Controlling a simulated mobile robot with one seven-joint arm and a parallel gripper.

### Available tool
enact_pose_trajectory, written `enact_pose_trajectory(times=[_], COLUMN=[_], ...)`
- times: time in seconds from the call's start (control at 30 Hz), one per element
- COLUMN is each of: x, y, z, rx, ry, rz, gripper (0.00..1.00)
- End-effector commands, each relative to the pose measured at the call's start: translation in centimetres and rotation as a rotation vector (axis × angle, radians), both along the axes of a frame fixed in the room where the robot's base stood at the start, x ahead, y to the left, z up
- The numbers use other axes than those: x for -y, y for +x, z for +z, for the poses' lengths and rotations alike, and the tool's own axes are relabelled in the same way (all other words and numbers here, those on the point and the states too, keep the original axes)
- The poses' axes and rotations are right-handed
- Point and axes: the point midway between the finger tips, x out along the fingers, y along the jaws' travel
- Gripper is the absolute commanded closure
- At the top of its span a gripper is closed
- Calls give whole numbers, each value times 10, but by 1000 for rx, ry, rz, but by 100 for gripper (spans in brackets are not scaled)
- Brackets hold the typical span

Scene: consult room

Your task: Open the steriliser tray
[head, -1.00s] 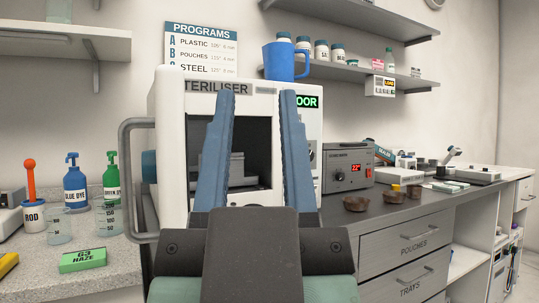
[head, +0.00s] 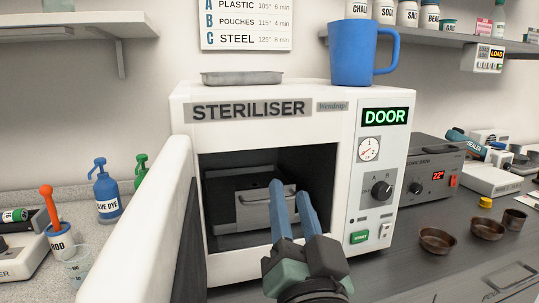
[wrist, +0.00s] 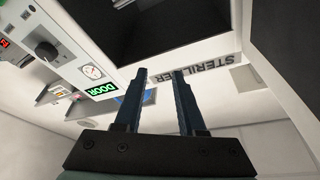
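The steriliser (head: 255,131) stands on the counter, its white door (head: 140,225) swung open at the left. Inside its dark chamber sits the grey metal steriliser tray (head: 252,217), with a bar handle on its front. The tray looks pushed back in the chamber. My gripper (head: 290,192) is in front of the chamber opening, its blue fingers overlapping the right part of the tray front in the head view. In the wrist view my gripper (wrist: 159,74) has its fingers apart with nothing between them. Whether the fingers touch the handle cannot be told.
A blue mug (head: 353,55) and a shallow metal tray (head: 242,77) rest on top of the steriliser. Its control panel (head: 376,185) is right of the opening, with DOOR lit green. Brown bowls (head: 437,240) stand on the counter at right. Dye bottles (head: 106,190) are at left.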

Motion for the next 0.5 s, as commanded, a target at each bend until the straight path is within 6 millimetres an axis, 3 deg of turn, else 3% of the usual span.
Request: enact_pose_trajectory(times=[0.03, 0.27, 0.5], x=[4, 11, 16], y=[6, 19, 15], z=[12, -3, -16], rx=[-54, -274, -485], ry=[50, 305, 603], rz=[20, 109, 169], gripper=[61, 61, 61])
